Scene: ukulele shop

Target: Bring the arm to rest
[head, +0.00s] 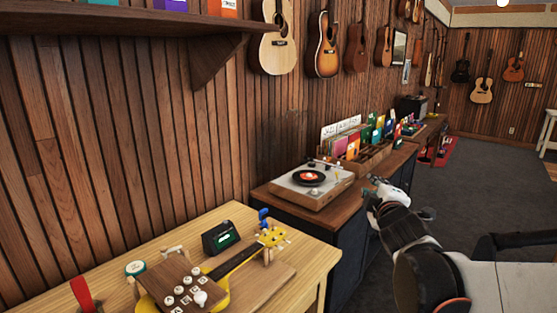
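My arm reaches up from the lower right of the head view, dark and white, with its links partly cut off by the bottom edge. My gripper (396,195) is at its far end, in front of the dark cabinet with the record player. The gripper is small and seen from behind, so I cannot tell whether its fingers are apart. No held object can be made out.
A light wooden table (318,262) at lower left bears a yellow ukulele (234,264) and a dark tuner (220,237). A record player (311,184) stands on the cabinet (372,205) along the wall. Grey floor (485,185) lies open at right.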

